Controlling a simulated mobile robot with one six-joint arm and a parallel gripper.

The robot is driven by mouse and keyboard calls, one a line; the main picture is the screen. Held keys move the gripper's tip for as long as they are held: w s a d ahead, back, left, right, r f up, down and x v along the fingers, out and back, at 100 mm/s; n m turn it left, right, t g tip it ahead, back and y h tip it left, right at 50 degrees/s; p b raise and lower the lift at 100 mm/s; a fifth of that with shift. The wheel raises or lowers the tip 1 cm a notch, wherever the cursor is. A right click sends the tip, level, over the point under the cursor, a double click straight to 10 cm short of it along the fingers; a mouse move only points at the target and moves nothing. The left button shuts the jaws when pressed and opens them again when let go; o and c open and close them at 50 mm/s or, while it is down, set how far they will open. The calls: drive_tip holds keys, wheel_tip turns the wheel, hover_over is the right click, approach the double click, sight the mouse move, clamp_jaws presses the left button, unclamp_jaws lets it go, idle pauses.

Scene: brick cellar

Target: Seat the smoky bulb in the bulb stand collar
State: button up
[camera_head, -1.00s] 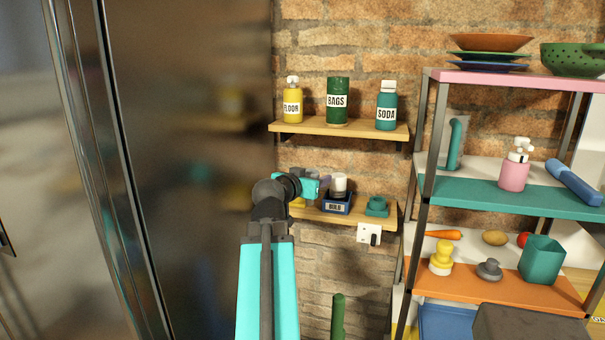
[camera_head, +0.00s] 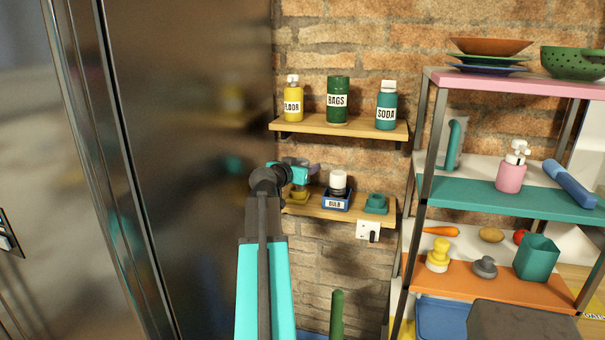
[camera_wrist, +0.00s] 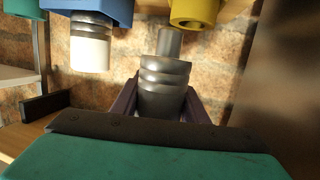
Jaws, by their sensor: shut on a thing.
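My gripper (camera_wrist: 159,104) is shut on the smoky bulb (camera_wrist: 164,82), a grey ribbed piece with a narrower end. In the wrist view that end points up, close to a yellow collar (camera_wrist: 194,12); whether they touch is unclear. In the head view my gripper (camera_head: 309,172) is at the left end of the lower shelf, above the yellow collar (camera_head: 298,197). Beside it is a blue stand (camera_head: 337,203) labelled BULB, holding a white-and-dark bulb (camera_head: 338,183). The blue stand (camera_wrist: 97,12) and white bulb (camera_wrist: 90,52) also show in the wrist view.
A teal collar (camera_head: 376,204) stands right of the blue stand on the lower shelf (camera_head: 355,218). The upper shelf (camera_head: 340,127) carries several labelled containers. A dark shiny panel (camera_head: 195,150) is close on the left. A rack (camera_head: 515,205) stands at right.

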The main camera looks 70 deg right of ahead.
drive_tip(key=w+d, duration=0.2)
drive_tip(key=d, duration=0.1)
drive_tip(key=shift+f+p, duration=0.15)
drive_tip(key=shift+p, duration=0.2)
drive_tip(key=shift+f, duration=0.1)
drive_tip(key=shift+f+p, duration=0.7)
drive_tip(key=shift+f, duration=0.95)
drive_tip(key=shift+f+b, duration=0.2)
drive_tip(key=shift+b, duration=0.1)
drive_tip(key=o, duration=1)
drive_tip(key=shift+o, duration=0.2)
drive_tip(key=shift+r+p, duration=0.2)
drive_tip(key=shift+p, duration=0.1)
